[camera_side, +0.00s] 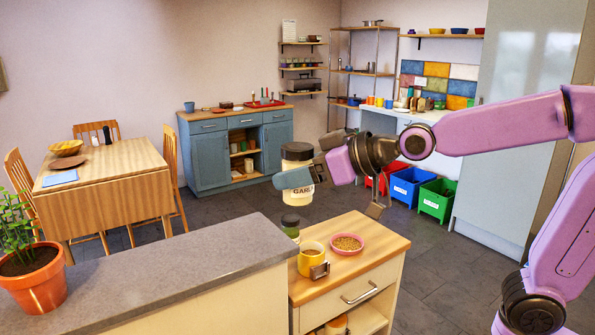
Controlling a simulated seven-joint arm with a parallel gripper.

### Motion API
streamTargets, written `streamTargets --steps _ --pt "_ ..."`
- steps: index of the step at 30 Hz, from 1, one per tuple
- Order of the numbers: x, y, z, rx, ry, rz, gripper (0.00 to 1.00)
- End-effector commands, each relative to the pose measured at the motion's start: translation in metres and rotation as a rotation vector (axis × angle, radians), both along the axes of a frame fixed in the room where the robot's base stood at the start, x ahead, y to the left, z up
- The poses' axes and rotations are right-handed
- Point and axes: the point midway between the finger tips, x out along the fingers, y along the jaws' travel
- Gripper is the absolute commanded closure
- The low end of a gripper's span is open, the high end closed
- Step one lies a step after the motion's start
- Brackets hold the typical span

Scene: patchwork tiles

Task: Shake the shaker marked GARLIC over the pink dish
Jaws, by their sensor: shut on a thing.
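My gripper (318,168) is shut on the shaker marked GARLIC (299,190), a clear jar with a dark lid and a pale label. It holds the shaker roughly upright, well above the wooden cabinet top. Part of the shaker is hidden behind the gripper's fingers. The pink dish (361,250) sits on the cabinet top (375,229), below and to the right of the shaker in the picture. The dish holds a brownish grainy filling.
A dark-lidded jar (290,222) stands behind the mug. The grey counter (190,270) with a potted plant (38,275) lies to the left.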

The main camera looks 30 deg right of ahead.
Motion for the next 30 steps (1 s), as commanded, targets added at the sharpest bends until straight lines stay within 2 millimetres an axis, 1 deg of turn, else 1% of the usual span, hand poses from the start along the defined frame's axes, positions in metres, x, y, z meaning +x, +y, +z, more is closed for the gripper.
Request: streamTargets --steps 5,8,12,18,22,24,30 --pt "0.017 -0.022 -0.023 -0.038 0.006 -0.068 0.75" --pt "0.031 -0.045 -0.043 -0.075 0.011 -0.134 0.75" --pt "0.048 -0.088 -0.075 -0.142 0.023 -0.244 0.75" --pt "0.062 -0.139 -0.107 -0.229 0.043 -0.355 0.75" --pt "0.072 -0.170 -0.125 -0.298 0.059 -0.390 0.75" --pt "0.080 -0.183 -0.133 -0.349 0.065 -0.379 0.75" --pt "0.096 -0.192 -0.139 -0.428 0.060 -0.304 0.75"
